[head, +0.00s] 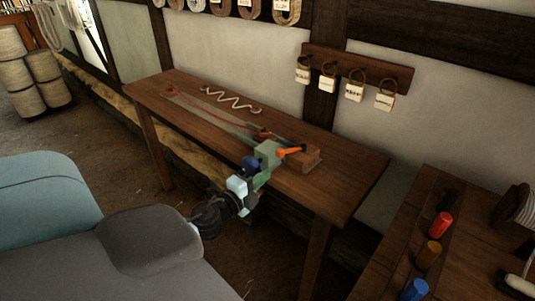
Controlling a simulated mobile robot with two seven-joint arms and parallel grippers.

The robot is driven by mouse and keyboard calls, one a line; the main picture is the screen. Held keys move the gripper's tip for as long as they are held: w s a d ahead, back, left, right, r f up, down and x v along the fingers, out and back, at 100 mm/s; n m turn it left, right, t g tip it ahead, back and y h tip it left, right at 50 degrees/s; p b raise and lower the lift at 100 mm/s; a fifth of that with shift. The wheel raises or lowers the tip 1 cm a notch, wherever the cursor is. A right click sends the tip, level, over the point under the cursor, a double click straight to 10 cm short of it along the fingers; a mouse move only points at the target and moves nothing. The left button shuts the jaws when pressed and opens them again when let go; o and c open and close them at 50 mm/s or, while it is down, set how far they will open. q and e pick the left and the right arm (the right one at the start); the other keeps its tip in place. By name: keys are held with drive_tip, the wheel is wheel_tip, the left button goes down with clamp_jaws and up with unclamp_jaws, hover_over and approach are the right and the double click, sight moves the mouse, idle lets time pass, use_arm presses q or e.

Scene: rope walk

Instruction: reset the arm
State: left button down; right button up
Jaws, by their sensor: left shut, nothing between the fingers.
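My left gripper (246,184) is at the front edge of the long wooden table, in the middle of the head view. It is shut with nothing held. It is close to a green device (268,154) with an orange lever (290,152) and a dark blue knob (250,163); I cannot tell whether it touches them. The device stands near the table's right half, beside a wooden block (304,160). My right gripper is not in view.
The wooden table (345,190) carries reddish strands (205,105) and a pale zigzag cord (232,101). Its right end is bare. A second table at right holds red (441,225), brown (428,254) and blue (414,290) cylinders. Tags hang on a wall rack (357,69). Large spools (33,75) stand far left.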

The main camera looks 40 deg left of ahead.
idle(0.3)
